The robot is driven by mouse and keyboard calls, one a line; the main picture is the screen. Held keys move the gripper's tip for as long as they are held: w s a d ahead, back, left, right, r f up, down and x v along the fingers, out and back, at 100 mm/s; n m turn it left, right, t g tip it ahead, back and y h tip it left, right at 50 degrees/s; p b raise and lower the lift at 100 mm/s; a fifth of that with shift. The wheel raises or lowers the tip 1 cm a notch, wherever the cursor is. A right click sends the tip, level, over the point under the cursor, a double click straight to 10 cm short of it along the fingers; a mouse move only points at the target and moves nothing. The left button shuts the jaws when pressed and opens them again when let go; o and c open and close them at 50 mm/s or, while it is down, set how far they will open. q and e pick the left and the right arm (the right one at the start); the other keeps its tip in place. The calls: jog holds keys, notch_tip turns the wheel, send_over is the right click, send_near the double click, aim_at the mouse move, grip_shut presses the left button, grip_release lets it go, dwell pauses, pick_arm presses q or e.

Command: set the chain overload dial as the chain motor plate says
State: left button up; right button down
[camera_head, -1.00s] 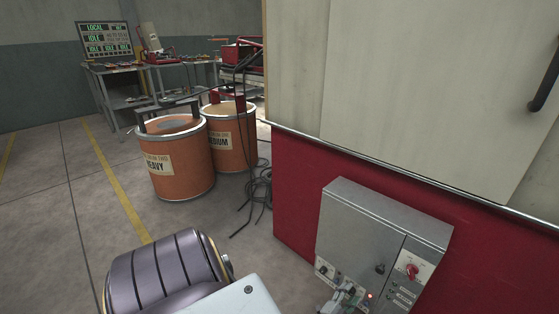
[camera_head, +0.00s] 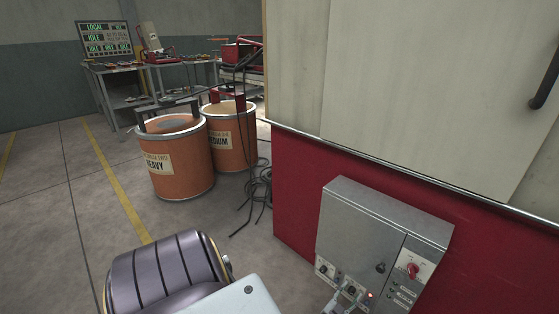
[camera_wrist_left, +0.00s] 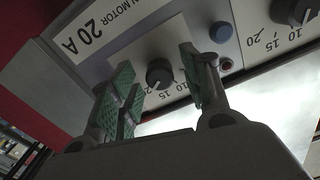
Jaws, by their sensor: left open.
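The chain motor plate (camera_wrist_left: 108,28) reads "N MOTOR" and "20 A" in the left wrist view; the rest of its wording is out of frame. The dial (camera_wrist_left: 159,72) is a small black knob with a scale where 10, 15 and 20 show. Its white mark points down toward the 15 to 20 part; the exact setting is too small to tell. My left gripper (camera_wrist_left: 155,88) is open, its green-padded fingers on either side of the knob, with gaps showing. In the head view the left gripper (camera_head: 346,299) is at the lower front of the grey cabinet (camera_head: 365,228). My right gripper is not in view.
Another black dial (camera_wrist_left: 294,11) is at upper right. The cabinet carries a red rotary switch (camera_head: 413,270) and is mounted on a red wall (camera_head: 293,205). Orange drums (camera_head: 178,165) stand behind left.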

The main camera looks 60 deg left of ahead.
pick_arm(q)
jog(key=n+b, duration=0.1)
jog(key=n, duration=0.4)
jog(key=shift+n+b, duration=1.15)
jog(key=shift+n, duration=1.55)
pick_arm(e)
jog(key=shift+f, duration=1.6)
pick_arm(q)
jog(key=shift+n, duration=0.5)
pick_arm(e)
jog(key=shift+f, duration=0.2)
